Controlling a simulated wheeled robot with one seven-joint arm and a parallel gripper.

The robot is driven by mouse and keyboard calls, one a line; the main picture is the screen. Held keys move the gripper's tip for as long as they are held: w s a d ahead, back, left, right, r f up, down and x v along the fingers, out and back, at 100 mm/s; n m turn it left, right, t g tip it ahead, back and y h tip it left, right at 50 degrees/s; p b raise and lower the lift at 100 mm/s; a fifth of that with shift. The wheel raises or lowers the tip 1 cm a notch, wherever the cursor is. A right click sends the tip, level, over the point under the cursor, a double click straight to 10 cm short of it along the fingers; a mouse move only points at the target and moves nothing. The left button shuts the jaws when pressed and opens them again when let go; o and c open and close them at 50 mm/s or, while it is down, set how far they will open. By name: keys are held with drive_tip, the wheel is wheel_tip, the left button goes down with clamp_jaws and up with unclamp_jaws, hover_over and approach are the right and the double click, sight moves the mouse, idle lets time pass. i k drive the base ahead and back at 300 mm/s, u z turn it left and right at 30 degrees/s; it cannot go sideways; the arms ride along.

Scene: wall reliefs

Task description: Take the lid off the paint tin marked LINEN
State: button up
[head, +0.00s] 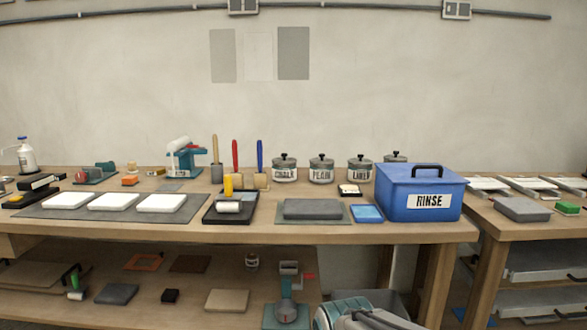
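Several lidded paint tins stand in a row at the back of the workbench in the head view. The first tin (284,174), the second tin (321,174) and the third tin (360,173) each have a pale label and a dark lid with a black knob. The lettering is too small to tell for sure which tin says LINEN. A fourth tin (396,157) shows only its lid top; a blue box hides its body and label. All visible lids are on.
The blue box (393,197) marked RINSE, with a black handle, stands in front of the fourth tin.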

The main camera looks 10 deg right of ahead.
sight(360, 160)
drive_tip(key=u, duration=0.15)
drive_tip(key=k, duration=0.55)
drive_tip(key=u, duration=0.45)
drive_tip(key=i, duration=1.25)
drive_tip(key=z, duration=1.15)
drive_tip(key=i, duration=0.6)
drive_tip(key=z, duration=0.55)
